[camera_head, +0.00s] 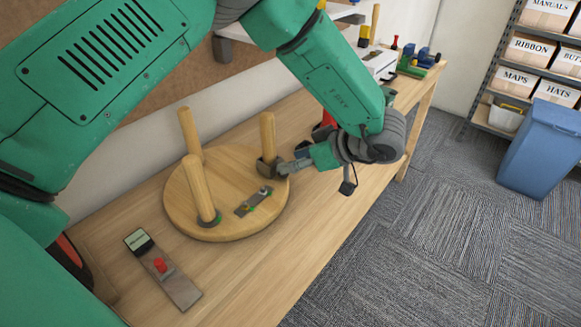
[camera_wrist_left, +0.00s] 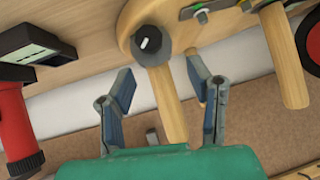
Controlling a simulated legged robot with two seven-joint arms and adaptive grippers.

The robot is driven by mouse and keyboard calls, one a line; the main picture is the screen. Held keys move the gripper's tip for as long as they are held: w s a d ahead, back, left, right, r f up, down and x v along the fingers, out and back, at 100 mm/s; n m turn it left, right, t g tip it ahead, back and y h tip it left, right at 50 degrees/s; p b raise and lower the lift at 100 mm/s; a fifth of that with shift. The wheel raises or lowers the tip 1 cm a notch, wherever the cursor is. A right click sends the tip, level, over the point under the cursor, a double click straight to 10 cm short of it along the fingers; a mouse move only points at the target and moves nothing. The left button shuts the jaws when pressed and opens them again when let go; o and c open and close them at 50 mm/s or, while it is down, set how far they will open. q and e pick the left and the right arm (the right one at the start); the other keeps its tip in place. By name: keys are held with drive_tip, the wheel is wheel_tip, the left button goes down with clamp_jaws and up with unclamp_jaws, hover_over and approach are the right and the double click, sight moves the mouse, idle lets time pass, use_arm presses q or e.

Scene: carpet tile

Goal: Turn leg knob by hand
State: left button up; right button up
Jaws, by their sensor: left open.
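A round wooden disc (camera_head: 226,222) lies flat on the workbench with several wooden legs standing up from it. One leg (camera_head: 267,135) is beside my left gripper (camera_head: 280,168), low near its base. In the left wrist view, my open left gripper (camera_wrist_left: 162,84) has one finger on each side of this leg (camera_wrist_left: 168,105), with gaps showing. A dark knob with a white mark (camera_wrist_left: 151,45) sits at the leg's base in that view. Any contact with the knob cannot be told. My right gripper is not in view.
A metal plate (camera_head: 254,202) is on the disc. A torque gauge with a red knob (camera_head: 160,266) lies at the front of the bench (camera_head: 235,285). Several tools crowd the bench's far end. A blue bin (camera_head: 541,150) and a shelf of boxes stand right, with open carpet between.

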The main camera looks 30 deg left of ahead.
use_arm(q)
wheel_tip(320, 180, up, 8)
drive_tip(key=d+t+h+p, duration=0.1)
drive_tip(key=d+h, duration=0.1)
drive_tip(key=h, duration=0.4)
drive_tip(key=x, duration=0.9)
drive_tip(key=b+x, duration=0.1)
drive_tip(key=x, duration=0.3)
drive_tip(key=shift+d+f, duration=0.25)
drive_tip(key=shift+f, duration=0.05)
drive_tip(key=shift+r, duration=0.1)
clamp_jaws()
